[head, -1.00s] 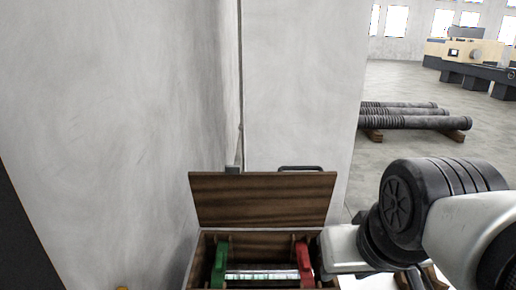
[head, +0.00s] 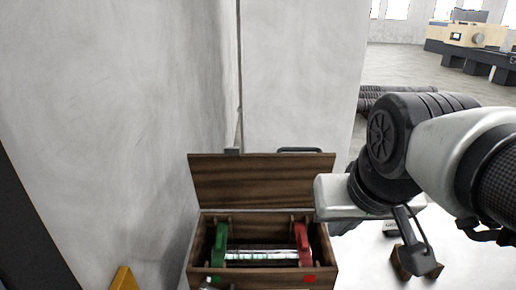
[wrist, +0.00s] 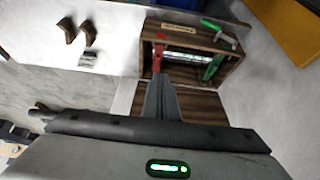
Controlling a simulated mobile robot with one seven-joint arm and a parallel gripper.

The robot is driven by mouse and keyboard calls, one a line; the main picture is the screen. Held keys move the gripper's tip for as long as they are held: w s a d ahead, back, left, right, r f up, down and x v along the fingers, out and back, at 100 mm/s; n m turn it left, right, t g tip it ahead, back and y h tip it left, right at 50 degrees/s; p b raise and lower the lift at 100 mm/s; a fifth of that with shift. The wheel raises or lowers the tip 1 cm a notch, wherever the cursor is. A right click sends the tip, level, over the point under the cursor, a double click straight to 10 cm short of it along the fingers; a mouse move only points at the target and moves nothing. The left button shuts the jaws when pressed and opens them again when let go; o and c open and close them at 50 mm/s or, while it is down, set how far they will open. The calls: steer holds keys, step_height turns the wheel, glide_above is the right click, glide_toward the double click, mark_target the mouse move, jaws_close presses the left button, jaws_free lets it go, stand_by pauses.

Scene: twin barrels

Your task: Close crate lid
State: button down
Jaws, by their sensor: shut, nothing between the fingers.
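The wooden crate (head: 196,268) stands low in front of me in the head view, and its lid (head: 250,183) stands open at the back. Inside, a shiny cylinder (head: 262,256) lies between a green holder (head: 220,245) and a red holder (head: 302,245). The crate also shows in the wrist view (wrist: 202,80), with the lid (wrist: 192,108) below it. My gripper (wrist: 160,78) is shut and empty in the wrist view. Its tips overlap the lid and the crate near the red holder; I cannot tell whether they touch.
A white wall (head: 125,120) runs close along the left, and a grey panel (head: 295,75) stands behind the lid. Small brown blocks (wrist: 68,30) lie beside the crate. A yellow object (head: 122,279) is at the lower left. Pipes (head: 372,97) lie on the floor farther back.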

steer(key=w+a+r+b, duration=0.1)
steer(key=w+a+r, duration=0.25)
steer(key=w, duration=0.65)
steer(key=w+a+r, duration=0.2)
steer(key=w+a, duration=0.3)
steer(key=w, duration=0.5)
steer(key=w+a+r+b, duration=0.15)
steer(key=w+a, duration=0.25)
steer(key=w, duration=0.6)
steer(key=f, duration=0.5)
steer(key=w+f+p, duration=0.1)
steer(key=f, duration=0.2)
steer(key=shift+d, duration=0.3)
steer(key=shift+s, duration=0.1)
steer(key=shift+f+t+b, duration=0.2)
steer(key=shift+t+b, duration=0.1)
